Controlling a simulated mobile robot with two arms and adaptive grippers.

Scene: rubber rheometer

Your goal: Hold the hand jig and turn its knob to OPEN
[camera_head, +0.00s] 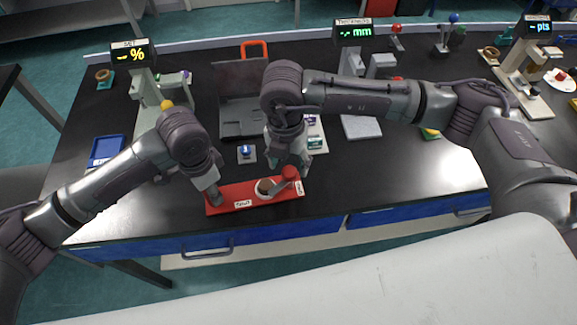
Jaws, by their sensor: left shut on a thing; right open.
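The hand jig (241,193) is a flat red base lying near the front edge of the black bench. It has white labels on its front side, too small to read surely. A round white-rimmed part with a brown inside (265,187) sits on it right of the middle. A red knob (290,173) stands at its right end. My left gripper (214,196) is shut on the jig at its left end. My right gripper (286,162) is open, pointing down just behind and above the knob; its fingertips are partly hidden, and I cannot tell whether they touch it.
A small blue-topped block (246,153) stands close behind the jig. A dark grey box-like device (242,112) stands further back. A blue tray (106,151) lies at the left. Display stands line the back.

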